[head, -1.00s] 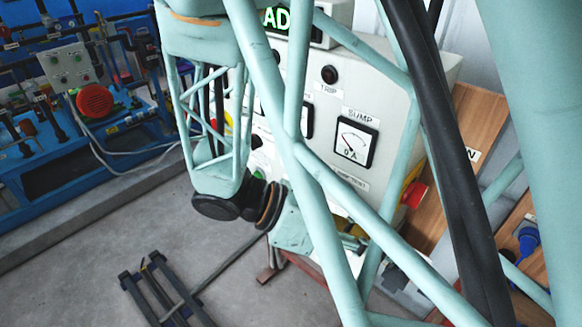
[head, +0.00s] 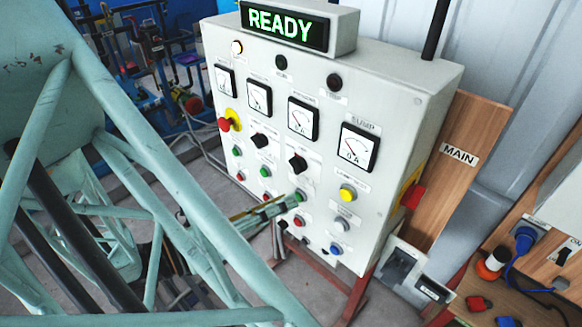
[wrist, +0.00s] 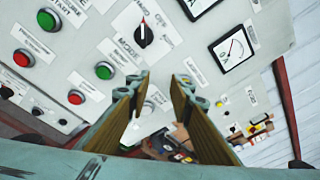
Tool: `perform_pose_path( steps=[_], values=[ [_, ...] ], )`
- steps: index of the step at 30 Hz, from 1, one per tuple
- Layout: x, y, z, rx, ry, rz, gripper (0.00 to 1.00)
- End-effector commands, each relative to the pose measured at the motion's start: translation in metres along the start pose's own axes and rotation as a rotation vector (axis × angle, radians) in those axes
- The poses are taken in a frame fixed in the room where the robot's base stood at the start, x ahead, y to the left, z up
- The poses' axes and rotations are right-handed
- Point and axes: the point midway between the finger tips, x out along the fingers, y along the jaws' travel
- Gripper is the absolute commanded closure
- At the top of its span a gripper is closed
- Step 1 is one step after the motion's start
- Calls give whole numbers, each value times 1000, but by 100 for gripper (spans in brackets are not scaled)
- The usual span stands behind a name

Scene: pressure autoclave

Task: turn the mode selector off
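The mode selector is a black knob with a red pointer line, labelled MODE, in the upper middle of the wrist view (wrist: 143,33). Its pointer aims nearly straight up in that picture; the position labels around it are hard to read. In the head view I take it to be the right-hand black knob (head: 298,162), below the third gauge. My gripper (wrist: 164,80) is open and empty, its two fingers apart just below the knob in the wrist view. In the head view my gripper (head: 287,204) is in front of the panel, lower than the knob; touching cannot be told.
The grey control panel (head: 405,110) carries a READY display (head: 285,27), several gauges and coloured buttons. A green button (wrist: 105,70) and a red one (wrist: 75,97) lie close to the fingers. A red emergency button (head: 225,124) sits at the left.

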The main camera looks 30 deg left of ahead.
Motion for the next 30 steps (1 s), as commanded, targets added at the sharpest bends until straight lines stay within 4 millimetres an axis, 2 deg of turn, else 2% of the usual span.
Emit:
perform_pose_path(
  steps=[3,10,21,30],
  values=[
    [-25,13,16,-54,-86,29,80],
    [-52,29,31,-109,-180,56,80],
    [-56,31,33,-117,-194,60,80],
    [-51,31,34,-117,-193,59,80]
  ],
)
